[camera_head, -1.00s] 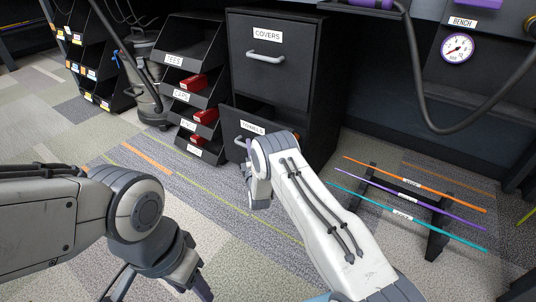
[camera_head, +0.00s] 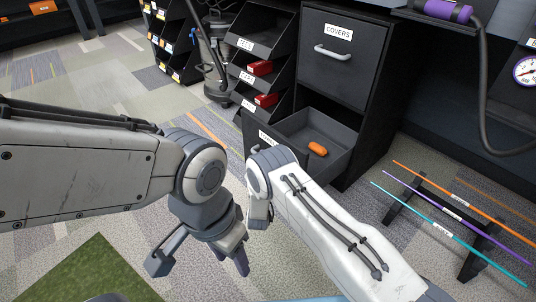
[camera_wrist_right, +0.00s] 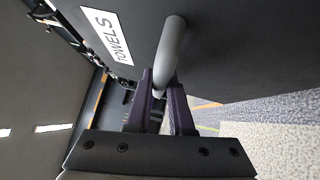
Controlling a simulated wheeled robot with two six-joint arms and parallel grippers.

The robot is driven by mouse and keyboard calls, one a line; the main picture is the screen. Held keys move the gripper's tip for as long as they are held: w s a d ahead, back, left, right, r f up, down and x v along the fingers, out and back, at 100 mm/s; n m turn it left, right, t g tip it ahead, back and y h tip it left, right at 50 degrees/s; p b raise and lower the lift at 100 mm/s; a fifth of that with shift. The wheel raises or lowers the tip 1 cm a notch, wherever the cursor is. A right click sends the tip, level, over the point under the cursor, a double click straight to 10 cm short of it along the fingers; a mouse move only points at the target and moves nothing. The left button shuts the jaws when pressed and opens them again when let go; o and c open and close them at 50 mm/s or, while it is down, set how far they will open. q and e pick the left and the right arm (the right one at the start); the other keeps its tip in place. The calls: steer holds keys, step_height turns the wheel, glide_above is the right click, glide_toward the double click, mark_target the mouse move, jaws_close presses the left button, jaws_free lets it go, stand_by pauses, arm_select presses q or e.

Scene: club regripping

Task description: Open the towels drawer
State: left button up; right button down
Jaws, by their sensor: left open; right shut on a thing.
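The towels drawer (camera_head: 290,122) is a black drawer below the covers drawer, and it stands pulled out with its inside showing. An orange object (camera_head: 317,149) lies in it. In the right wrist view, the drawer front (camera_wrist_right: 235,50) carries a white TOWELS label (camera_wrist_right: 106,35) and a grey bar handle (camera_wrist_right: 172,45). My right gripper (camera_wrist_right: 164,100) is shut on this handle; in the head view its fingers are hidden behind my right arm. My left gripper (camera_head: 203,264) is open and empty above the floor, left of my right arm.
The covers drawer (camera_head: 340,65) above is shut. A black bin rack (camera_head: 245,75) with red items stands left of the cabinet. A low stand with several coloured rods (camera_head: 440,221) is at the right. A green mat (camera_head: 85,275) lies at the lower left.

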steer(key=shift+s+d, duration=0.15)
steer(key=c, duration=0.8)
jaws_free()
steer(key=shift+s, duration=0.15)
steer(key=s+a+f+p, duration=0.1)
steer(key=s+p, duration=0.3)
steer(key=s, duration=0.6)
steer(key=shift+a+f, duration=0.2)
steer(key=shift+f, duration=0.05)
